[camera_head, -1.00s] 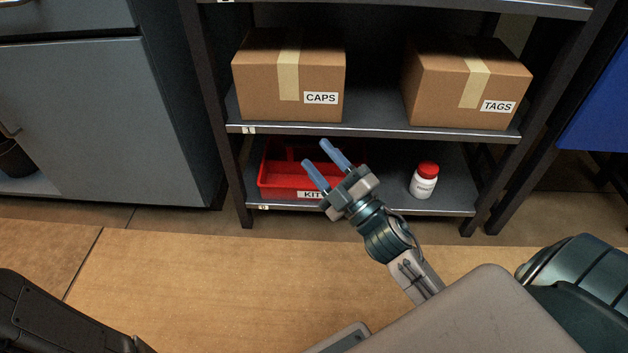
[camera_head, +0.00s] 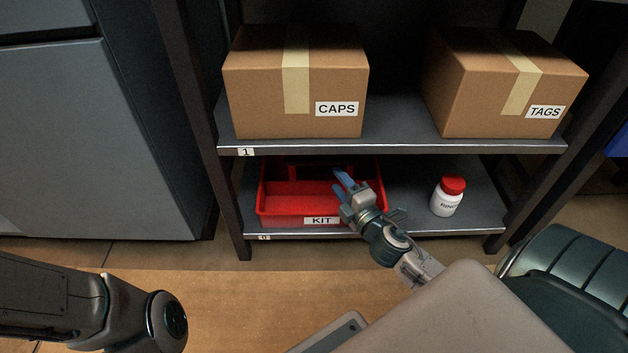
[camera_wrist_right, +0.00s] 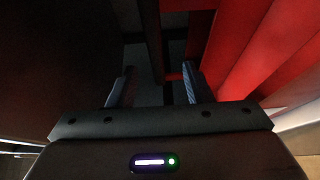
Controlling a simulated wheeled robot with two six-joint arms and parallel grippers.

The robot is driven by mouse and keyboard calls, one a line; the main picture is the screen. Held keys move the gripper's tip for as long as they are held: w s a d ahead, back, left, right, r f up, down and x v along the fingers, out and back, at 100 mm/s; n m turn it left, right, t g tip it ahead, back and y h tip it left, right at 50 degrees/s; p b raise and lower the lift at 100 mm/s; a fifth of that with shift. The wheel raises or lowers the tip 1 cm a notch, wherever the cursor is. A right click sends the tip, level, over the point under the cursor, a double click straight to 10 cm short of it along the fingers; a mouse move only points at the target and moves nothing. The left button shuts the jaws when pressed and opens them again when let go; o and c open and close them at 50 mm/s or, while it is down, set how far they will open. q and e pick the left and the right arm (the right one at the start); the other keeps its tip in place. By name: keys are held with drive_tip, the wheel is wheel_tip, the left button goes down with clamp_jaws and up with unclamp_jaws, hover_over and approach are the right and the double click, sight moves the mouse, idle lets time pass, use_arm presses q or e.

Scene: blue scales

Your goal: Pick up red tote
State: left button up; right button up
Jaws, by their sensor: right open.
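The red tote (camera_head: 285,203), with a KIT label on its front, sits on the lowest shelf. It also shows at the right of the right wrist view (camera_wrist_right: 245,55). My right gripper (camera_head: 342,179) is open, at the right part of the tote in the head view, its fingers overlapping the tote. The right wrist view shows its two fingers (camera_wrist_right: 155,88) apart with nothing clearly between them. Whether the fingers touch the tote cannot be told. The left arm shows at the lower left of the head view, but its gripper is out of view.
The upper shelf (camera_head: 400,146) lies close above the tote and holds a CAPS box (camera_head: 258,92) and a TAGS box (camera_head: 480,95). A white bottle with a red lid (camera_head: 447,197) stands right of the tote. A grey cabinet (camera_head: 95,140) is at the left.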

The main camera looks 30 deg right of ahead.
sight(318, 157)
drive_tip(key=w, duration=0.5)
drive_tip(key=shift+w+d, duration=0.15)
drive_tip(key=shift+w, duration=0.2)
drive_tip(key=w+b, duration=0.1)
drive_tip(key=w, duration=0.3)
drive_tip(key=shift+w+r+b, duration=0.15)
drive_tip(key=shift+r+b, duration=0.05)
drive_tip(key=shift+b, duration=0.2)
drive_tip(key=shift+w, duration=0.4)
drive_tip(key=shift+r, duration=0.1)
clamp_jaws()
